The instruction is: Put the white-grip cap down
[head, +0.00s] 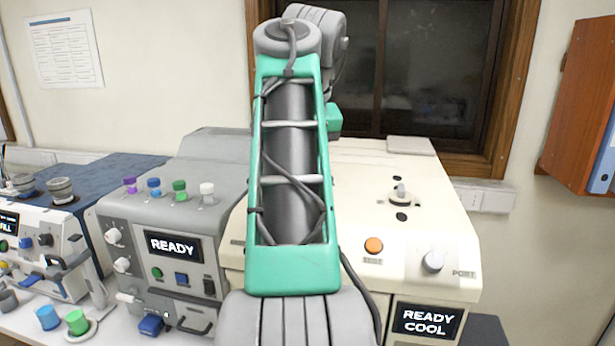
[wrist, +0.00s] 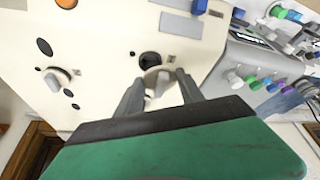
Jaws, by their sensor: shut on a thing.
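My gripper (wrist: 158,88) shows in the wrist view, shut on the white-grip cap (wrist: 157,78). The cap has a pale round body and a pale grip between the two dark fingers. It is over the top of the cream machine (wrist: 110,55), close to a dark round hole (wrist: 149,58). I cannot tell whether the cap touches the machine top. In the head view my own arm hides the gripper, the cap and that hole.
The cream machine's other side has a pale knob (head: 400,194) among dark holes, an orange button (head: 373,246) and a READY COOL screen (head: 427,320). A grey machine (head: 225,185) with several coloured caps stands to its left. A window (head: 430,80) is behind.

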